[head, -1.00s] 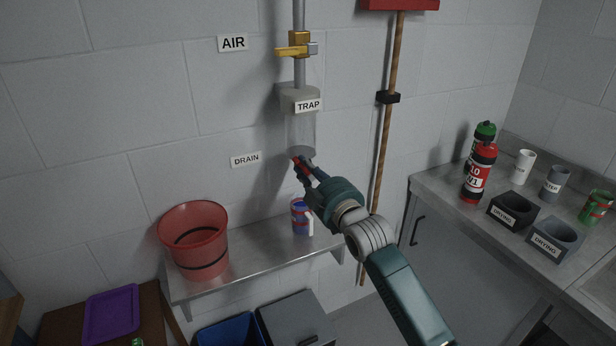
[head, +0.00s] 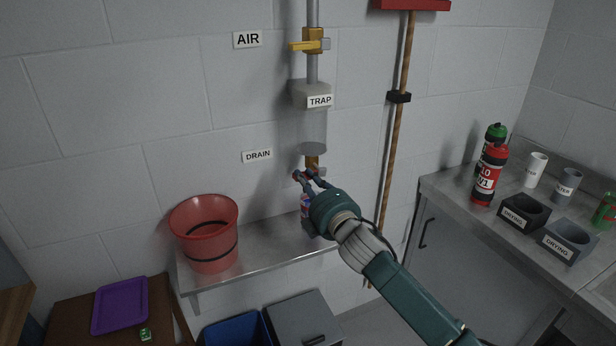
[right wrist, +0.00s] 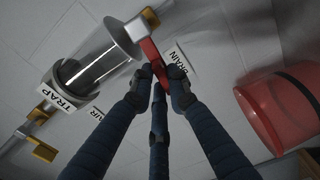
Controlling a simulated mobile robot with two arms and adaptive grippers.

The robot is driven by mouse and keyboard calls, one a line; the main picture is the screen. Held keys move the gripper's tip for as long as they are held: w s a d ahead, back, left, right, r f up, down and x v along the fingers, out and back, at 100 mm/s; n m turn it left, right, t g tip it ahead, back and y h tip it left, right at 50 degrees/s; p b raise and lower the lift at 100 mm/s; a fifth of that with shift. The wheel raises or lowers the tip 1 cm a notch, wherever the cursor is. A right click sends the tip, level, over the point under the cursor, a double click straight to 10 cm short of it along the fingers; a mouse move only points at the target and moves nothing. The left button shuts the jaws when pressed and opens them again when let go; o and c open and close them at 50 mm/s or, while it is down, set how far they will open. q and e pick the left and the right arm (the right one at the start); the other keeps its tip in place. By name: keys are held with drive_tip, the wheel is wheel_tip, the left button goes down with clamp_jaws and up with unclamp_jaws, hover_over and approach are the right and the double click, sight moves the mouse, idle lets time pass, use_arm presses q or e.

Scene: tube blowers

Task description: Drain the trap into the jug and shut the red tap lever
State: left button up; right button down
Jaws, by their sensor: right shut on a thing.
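The clear trap cylinder (head: 313,128) hangs on the wall pipe, with a brass drain tap (head: 312,162) under it. My right gripper (head: 304,176) is just below the tap. In the right wrist view its fingers (right wrist: 166,86) are shut on the red tap lever (right wrist: 151,56), which runs out from the brass fitting (right wrist: 150,16). The lever's exact angle is hard to tell. Whether liquid is in the trap or flowing is unclear. My left gripper is out of view.
A red bucket (head: 205,235) stands on the left of the metal shelf (head: 262,252). A yellow air valve (head: 311,42) sits above the trap. A broom handle (head: 398,150) hangs to the right. Bottles and drying blocks (head: 522,212) stand on the right counter.

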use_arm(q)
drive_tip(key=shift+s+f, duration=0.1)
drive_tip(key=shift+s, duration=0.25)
use_arm(e)
drive_tip(key=shift+f+n, duration=0.4)
drive_tip(key=shift+n, duration=0.3)
drive_tip(key=c, duration=1.7)
unclamp_jaws()
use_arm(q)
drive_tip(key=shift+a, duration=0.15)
use_arm(e)
drive_tip(key=shift+o, duration=0.2)
drive_tip(key=v, duration=1.2)
